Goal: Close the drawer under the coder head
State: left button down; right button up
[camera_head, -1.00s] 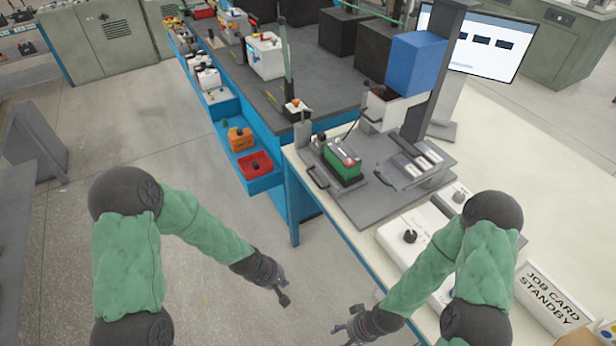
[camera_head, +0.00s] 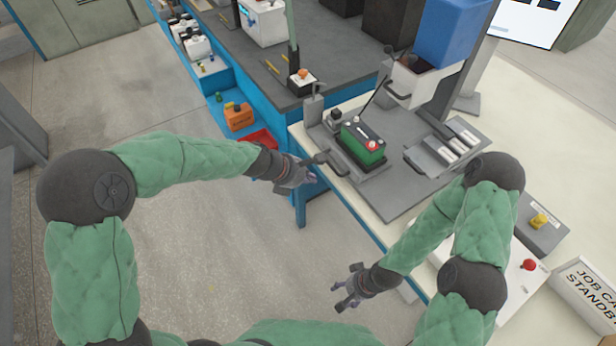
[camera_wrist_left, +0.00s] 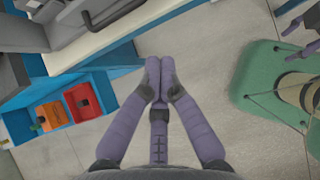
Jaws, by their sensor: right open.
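The blue coder head (camera_head: 453,30) is mounted on a dark column at the back of the bench. Under it a white drawer (camera_head: 418,88) stands pulled out, with its dark inside showing and a dark handle on its front. My left gripper (camera_head: 303,178) is near the front edge of the bench, well short of the drawer. Its fingertips (camera_wrist_left: 160,75) are together with nothing visible between them. My right gripper (camera_head: 347,290) is open and empty over the floor, in front of the bench.
A green battery (camera_head: 362,142) sits on a grey fixture with a handle (camera_head: 338,166), close to my left gripper. A grey tray (camera_head: 425,160) holding white cylinders is right of it. A red bin (camera_head: 258,137) and an orange bin (camera_head: 238,117) are on the lower blue shelf.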

pick_arm(q)
jog(key=w+d+f+b, duration=0.1)
jog(key=d+f, duration=0.1)
jog(key=w+d+f+b, duration=0.1)
jog(key=w+d+f, duration=0.1)
jog(key=w+d+f+b, duration=0.1)
jog(key=w+d+f, duration=0.1)
jog(key=shift+d, duration=0.2)
pick_arm(e)
notch_tip(320, 180, down, 4)
jog(key=shift+r, duration=0.1)
